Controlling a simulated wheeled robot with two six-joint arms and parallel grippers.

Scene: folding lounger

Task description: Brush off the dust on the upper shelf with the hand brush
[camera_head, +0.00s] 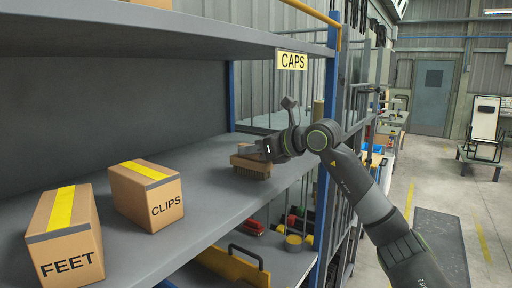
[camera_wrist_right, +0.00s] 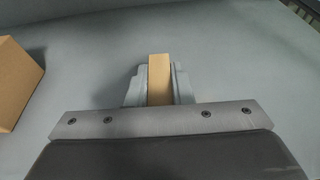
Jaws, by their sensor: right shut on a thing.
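The hand brush (camera_head: 252,168) is a tan wooden block with a darker underside, at the right end of the grey shelf (camera_head: 185,163). My right gripper (camera_head: 256,152) reaches in from the right and is shut on the brush. The right wrist view shows the brush's tan wood (camera_wrist_right: 159,80) between the two grey fingers. The brush is at the shelf surface; whether its bristles touch is hard to tell. A faint brownish patch, perhaps dust, shows on the shelf behind the brush. My left gripper is out of view.
A FEET box (camera_head: 66,240) and a CLIPS box (camera_head: 146,196) stand on the left of this shelf. Another shelf with a CAPS label (camera_head: 292,61) hangs above. A blue post (camera_head: 325,190) bounds the right end. Shelf between CLIPS and brush is free.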

